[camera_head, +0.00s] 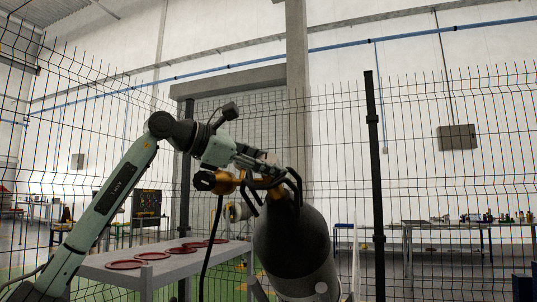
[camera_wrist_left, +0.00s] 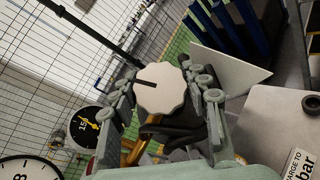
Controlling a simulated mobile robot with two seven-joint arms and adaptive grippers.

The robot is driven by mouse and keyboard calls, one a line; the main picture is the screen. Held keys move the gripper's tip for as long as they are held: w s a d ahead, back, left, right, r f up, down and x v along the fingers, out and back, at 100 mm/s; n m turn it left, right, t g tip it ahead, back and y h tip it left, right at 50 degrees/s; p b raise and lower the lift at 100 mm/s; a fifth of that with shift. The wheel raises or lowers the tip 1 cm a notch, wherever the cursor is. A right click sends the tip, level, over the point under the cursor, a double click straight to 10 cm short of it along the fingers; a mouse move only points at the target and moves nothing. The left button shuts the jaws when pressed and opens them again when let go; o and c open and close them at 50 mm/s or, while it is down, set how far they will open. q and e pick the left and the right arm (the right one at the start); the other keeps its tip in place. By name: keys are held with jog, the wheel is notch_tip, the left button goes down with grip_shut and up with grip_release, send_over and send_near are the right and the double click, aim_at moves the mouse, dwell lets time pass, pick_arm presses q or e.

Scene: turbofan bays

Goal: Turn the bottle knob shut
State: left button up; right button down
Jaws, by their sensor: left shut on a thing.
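A dark gas bottle (camera_head: 290,245) stands upright in front of me, with brass valve fittings (camera_head: 228,183) at its top. My left gripper (camera_head: 272,175) reaches to the bottle's top from the left. In the left wrist view the pale, scalloped knob (camera_wrist_left: 160,90) with a dark line on its face sits between the two fingers of my left gripper (camera_wrist_left: 162,82), which is shut on it. The line runs roughly level, from the knob's middle to its left edge. In the head view the knob is hard to make out among the fingers. My right gripper is not in view.
Two round gauges are near the knob in the left wrist view, a black one (camera_wrist_left: 88,127) and a white one (camera_wrist_left: 14,170). A grey table (camera_head: 165,268) with several red rings stands left of the bottle. A mesh fence (camera_head: 374,180) runs behind.

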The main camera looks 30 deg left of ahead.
pick_arm(q)
jog(key=shift+m+g+h, duration=0.5)
jog(key=shift+m+g, duration=0.3)
jog(key=shift+m, duration=0.4)
jog(key=o, duration=1.2)
jog(key=v, duration=1.2)
jog(key=shift+w, duration=0.1)
jog(key=x, duration=1.2)
